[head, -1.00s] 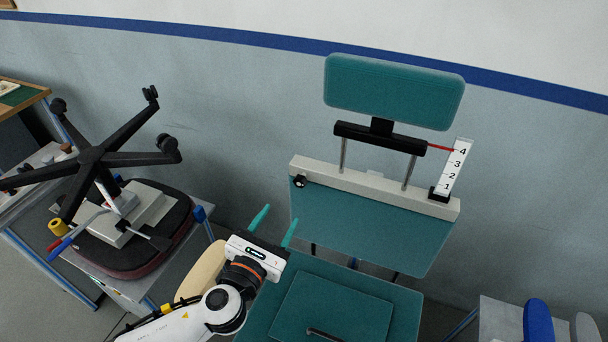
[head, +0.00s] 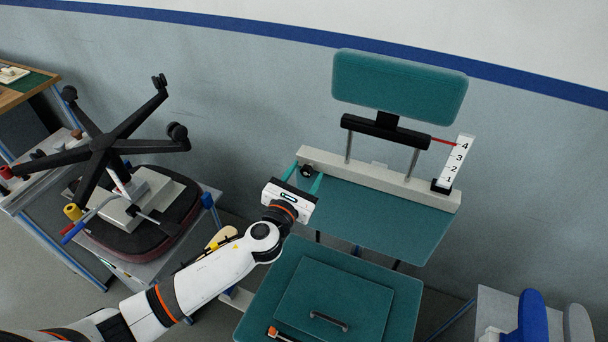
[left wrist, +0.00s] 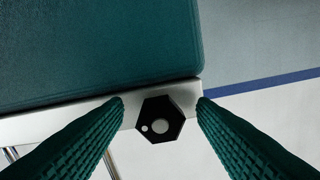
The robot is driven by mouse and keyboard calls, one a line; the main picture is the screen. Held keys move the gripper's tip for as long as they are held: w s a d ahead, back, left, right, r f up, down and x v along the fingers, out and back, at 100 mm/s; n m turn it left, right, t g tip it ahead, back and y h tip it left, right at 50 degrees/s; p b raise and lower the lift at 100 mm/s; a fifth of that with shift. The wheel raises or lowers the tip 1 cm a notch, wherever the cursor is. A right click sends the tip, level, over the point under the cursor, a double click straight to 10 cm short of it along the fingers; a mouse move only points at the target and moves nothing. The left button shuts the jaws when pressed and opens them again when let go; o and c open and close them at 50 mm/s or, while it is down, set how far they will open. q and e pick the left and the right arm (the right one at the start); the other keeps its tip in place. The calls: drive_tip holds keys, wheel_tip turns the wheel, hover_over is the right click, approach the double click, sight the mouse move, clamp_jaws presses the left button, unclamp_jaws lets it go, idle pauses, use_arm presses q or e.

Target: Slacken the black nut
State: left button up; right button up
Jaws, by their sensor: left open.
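The black nut (left wrist: 160,122) is a dark hexagonal piece with a grey centre on the pale bar of the teal chair. In the head view the nut (head: 306,171) sits at the left end of the pale bar (head: 385,182). My left gripper (head: 305,177) is open, its teal fingers pointing at the nut. In the left wrist view the left gripper's fingertips (left wrist: 160,104) lie on either side of the nut, with visible gaps; I cannot tell how deep they reach. My right gripper is not in view.
The teal headrest (head: 400,86) stands above the bar on two rods. A white number scale (head: 456,163) with a red pointer is at its right. The teal seat (head: 335,300) lies below. An upturned chair base (head: 105,152) stands on a table at left.

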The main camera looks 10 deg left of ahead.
use_arm(q)
drive_tip(key=shift+c, duration=0.7)
drive_tip(key=c, duration=0.8)
drive_tip(key=shift+c, duration=0.2)
